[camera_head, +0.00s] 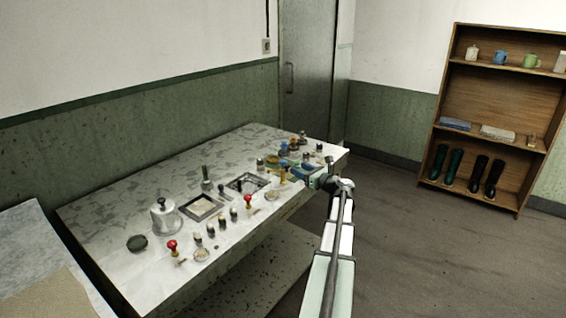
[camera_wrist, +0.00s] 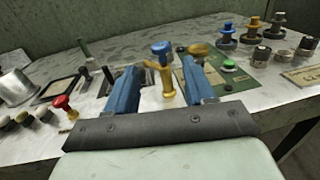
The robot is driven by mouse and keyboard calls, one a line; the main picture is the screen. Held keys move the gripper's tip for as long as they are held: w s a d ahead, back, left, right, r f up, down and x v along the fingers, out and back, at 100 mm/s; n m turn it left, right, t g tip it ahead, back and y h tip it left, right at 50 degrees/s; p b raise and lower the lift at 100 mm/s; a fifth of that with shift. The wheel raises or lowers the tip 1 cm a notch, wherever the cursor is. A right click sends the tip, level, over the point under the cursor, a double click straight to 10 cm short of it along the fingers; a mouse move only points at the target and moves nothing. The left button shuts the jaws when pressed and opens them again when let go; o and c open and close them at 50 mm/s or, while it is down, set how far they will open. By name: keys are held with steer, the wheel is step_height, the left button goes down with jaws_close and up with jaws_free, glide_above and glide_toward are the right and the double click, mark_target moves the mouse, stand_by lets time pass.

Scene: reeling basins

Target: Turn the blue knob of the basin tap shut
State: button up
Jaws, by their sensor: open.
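The tap with the blue knob (camera_wrist: 161,48) stands upright in the wrist view, its yellow brass body (camera_wrist: 167,85) below the knob. The tap also seems to show in the head view as a small brass piece with a blue top (camera_head: 283,163). My gripper (camera_wrist: 160,68) is open, with one blue finger to the left of the tap and one to the right. Gaps show on both sides, and nothing is held.
A brass knob (camera_wrist: 198,49) is close behind the right finger. A green button (camera_wrist: 229,63) and several taps stand further right. A red-knobbed piece (camera_wrist: 62,103) is at left. The speckled table (camera_head: 110,215) is crowded along its front; its back is clearer.

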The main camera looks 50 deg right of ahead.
mark_target(283, 161)
steer(key=w, duration=0.3)
steer(key=w+d, duration=0.1)
steer(key=w, duration=0.6)
steer(key=shift+w+d, duration=0.2)
steer(key=shift+d, duration=0.05)
steer(key=c, duration=1)
steer(key=shift+o, duration=0.2)
steer(key=shift+h, duration=0.3)
steer(key=m+h, duration=0.1)
steer(key=h, duration=0.1)
steer(key=m+g+h, duration=0.1)
steer(key=m, duration=0.1)
steer(key=shift+a+r+h, duration=0.1)
steer(key=shift+a+h, duration=0.1)
steer(key=shift+h, duration=0.2)
steer(key=shift+w+d+m+g+h, duration=0.1)
steer(key=shift+m+g+h, duration=0.65)
steer(key=shift+h, duration=0.35)
steer(key=shift+d+m+g+h, duration=0.1)
steer(key=shift+m+g+h, duration=0.55)
steer(key=shift+m+h, duration=0.35)
steer(key=shift+d+r+m+g+h, duration=0.1)
steer(key=shift+d+m+g+h, duration=0.05)
steer(key=shift+m+g+h, duration=0.65)
